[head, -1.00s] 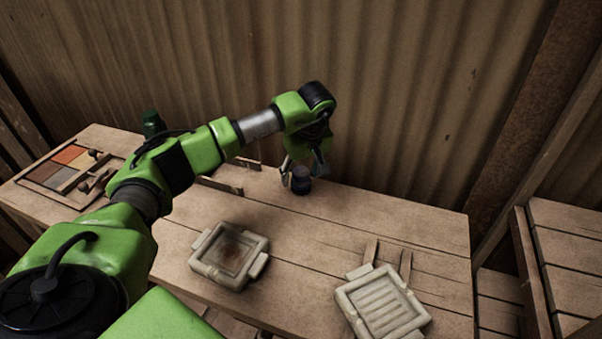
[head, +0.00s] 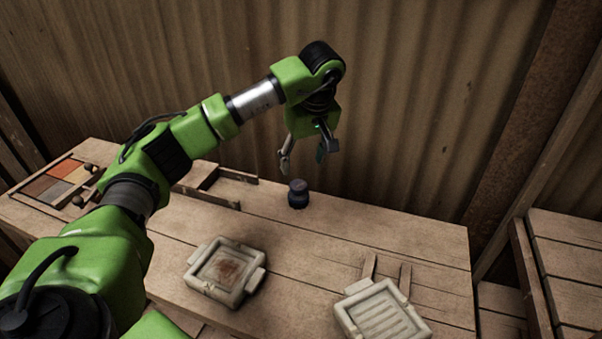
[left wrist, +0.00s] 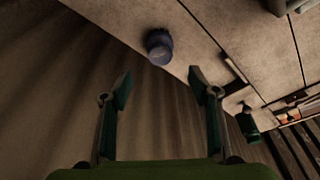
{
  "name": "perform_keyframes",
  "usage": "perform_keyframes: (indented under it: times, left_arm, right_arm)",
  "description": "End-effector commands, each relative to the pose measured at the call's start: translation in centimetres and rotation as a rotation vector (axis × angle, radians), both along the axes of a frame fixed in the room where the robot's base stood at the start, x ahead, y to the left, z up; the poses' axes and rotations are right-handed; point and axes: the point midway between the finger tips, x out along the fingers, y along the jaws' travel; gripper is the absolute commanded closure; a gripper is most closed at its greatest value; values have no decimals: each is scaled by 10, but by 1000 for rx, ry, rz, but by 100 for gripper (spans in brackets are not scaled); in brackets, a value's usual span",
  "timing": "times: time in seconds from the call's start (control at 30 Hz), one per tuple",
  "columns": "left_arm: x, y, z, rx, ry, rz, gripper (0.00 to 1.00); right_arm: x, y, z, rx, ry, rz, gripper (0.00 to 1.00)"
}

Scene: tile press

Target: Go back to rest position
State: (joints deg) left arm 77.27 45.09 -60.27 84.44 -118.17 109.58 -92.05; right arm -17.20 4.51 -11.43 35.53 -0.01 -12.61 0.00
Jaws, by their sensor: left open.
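My left gripper (head: 305,158) is open and empty, raised above the back of the wooden table (head: 400,232). Its two spread fingers (left wrist: 160,90) also show in the left wrist view. A small dark blue jar (head: 298,194) stands upright on the table below the gripper, apart from the fingers. The jar also shows in the left wrist view (left wrist: 159,46), beyond the fingertips. My right gripper is in neither view.
A pale square mould (head: 226,271) with a reddish-brown inside lies at the table's middle front. A ribbed pale mould (head: 381,315) lies to its right. A tray of coloured squares (head: 46,188) is at the far left. A corrugated wall (head: 420,90) stands close behind.

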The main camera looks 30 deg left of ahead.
Motion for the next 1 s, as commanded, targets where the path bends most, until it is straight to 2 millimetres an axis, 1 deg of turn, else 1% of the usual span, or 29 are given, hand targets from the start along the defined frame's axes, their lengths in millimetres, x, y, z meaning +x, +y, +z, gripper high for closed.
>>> perform_keyframes:
  times: [0.03,0.17,0.7,0.77,0.93,1.0]
  left_arm:
    - [0,-2,5,-1,-2,-1,45]
    - [-2,-3,10,1,1,0,45]
    - [-2,-3,13,0,0,0,45]
    - [-2,-3,19,0,0,0,45]
    - [-2,-3,52,0,0,0,45]
    - [-2,-3,63,0,0,0,45]
  right_arm:
    - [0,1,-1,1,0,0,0]
    - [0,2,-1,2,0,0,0]
    - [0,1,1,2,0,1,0]
    - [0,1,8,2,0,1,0]
    - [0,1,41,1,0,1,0]
    - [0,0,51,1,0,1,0]
